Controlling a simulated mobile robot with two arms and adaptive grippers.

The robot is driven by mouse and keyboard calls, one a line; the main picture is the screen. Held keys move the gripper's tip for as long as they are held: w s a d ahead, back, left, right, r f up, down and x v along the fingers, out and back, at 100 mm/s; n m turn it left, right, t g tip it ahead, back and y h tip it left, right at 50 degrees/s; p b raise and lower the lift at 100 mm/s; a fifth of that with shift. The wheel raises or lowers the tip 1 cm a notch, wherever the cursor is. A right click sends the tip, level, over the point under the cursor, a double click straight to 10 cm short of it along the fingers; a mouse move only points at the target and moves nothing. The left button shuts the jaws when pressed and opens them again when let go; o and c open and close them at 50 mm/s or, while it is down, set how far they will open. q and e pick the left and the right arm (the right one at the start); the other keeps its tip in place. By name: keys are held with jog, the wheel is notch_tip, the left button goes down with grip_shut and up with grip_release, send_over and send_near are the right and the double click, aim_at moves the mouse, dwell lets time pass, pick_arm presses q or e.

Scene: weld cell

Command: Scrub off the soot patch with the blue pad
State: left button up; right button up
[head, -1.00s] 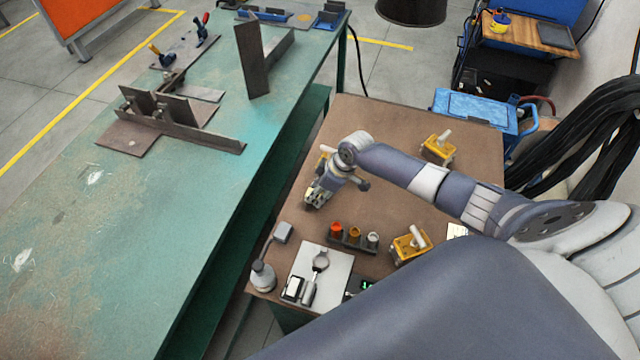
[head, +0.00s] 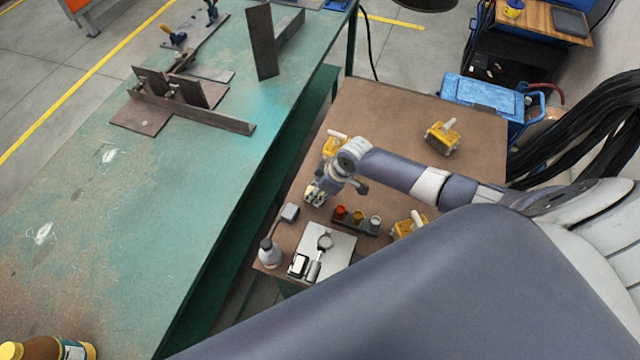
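I cannot pick out the blue pad or a soot patch in the head view. My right gripper (head: 316,194) hangs over the left part of the brown table (head: 385,112). It points down, just behind a small grey block with a thin stem (head: 290,212) and left of the three-cup rack. Its fingers are small and partly hidden by the wrist, so I cannot tell if they are apart or hold anything. My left gripper is out of view.
The green bench (head: 130,220) bears steel plates (head: 185,112). The brown table holds yellow blocks (head: 442,137), a cup rack (head: 352,222), and a white board (head: 340,252) with tools. Its back middle is clear.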

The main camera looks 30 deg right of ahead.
jog(key=shift+s+a+p, duration=0.7)
jog(key=shift+s+a, duration=0.25)
jog(key=shift+w+d+f+b, duration=0.15)
jog(key=shift+w+d+b, duration=0.75)
jog(key=shift+w+d, duration=0.4)
jog(key=shift+d, duration=0.15)
jog(key=shift+w+d+b, duration=0.9)
jog(key=shift+d+b, duration=0.05)
jog(key=shift+b, duration=0.05)
jog(key=shift+w+d, duration=0.25)
jog(key=shift+w+d+b, duration=0.7)
jog(key=shift+d+b, duration=0.1)
jog(key=shift+b, duration=0.3)
jog(key=shift+w+d+b, duration=0.3)
jog(key=shift+w+d, duration=0.05)
jog(key=shift+d, duration=0.05)
jog(key=shift+r, duration=0.25)
